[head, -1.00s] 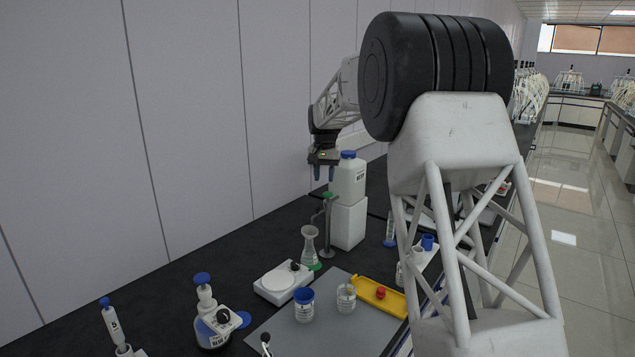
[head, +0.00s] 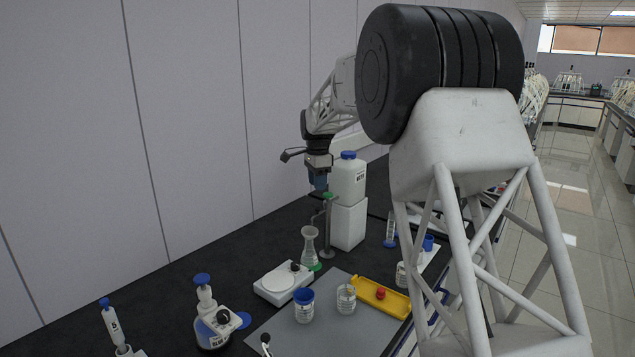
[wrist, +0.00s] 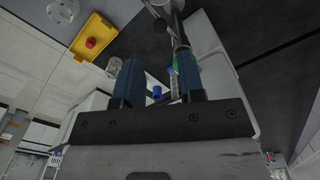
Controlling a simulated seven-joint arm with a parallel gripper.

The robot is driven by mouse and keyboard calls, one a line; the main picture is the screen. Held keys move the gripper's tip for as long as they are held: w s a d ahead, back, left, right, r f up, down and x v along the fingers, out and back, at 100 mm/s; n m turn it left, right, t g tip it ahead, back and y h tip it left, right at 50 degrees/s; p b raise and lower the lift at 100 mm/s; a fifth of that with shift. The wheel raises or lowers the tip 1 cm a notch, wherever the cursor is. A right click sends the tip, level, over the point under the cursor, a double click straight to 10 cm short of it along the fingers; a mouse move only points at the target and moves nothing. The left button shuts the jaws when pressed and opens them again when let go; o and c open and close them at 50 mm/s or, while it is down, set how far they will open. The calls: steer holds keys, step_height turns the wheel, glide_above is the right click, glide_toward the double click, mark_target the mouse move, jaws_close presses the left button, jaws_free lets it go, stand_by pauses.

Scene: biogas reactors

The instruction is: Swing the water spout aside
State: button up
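The water spout (head: 316,214) is a thin grey arm on an upright metal post (head: 327,235) with a green piece (head: 329,196) at its top. A conical flask (head: 310,247) with a green base stands under or close to the spout. My gripper (head: 319,183) hangs just above and left of the green piece. In the wrist view my gripper (wrist: 159,82) has its two blue fingers apart, with no object clearly held between them. The post (wrist: 180,32) and green piece show beside the right finger, which partly hides them; contact cannot be told.
A white balance (head: 283,284), a blue-lidded jar (head: 304,305) and a yellow tray (head: 380,296) are nearer. The wall is close on the left.

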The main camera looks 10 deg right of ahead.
steer(key=shift+f, duration=0.1)
stand_by(0.3)
steer(key=shift+f, duration=4.3)
steer(key=shift+w+a, duration=0.1)
steer(key=shift+w, duration=0.25)
steer(key=shift+w+a, duration=0.55)
steer(key=shift+w, duration=0.25)
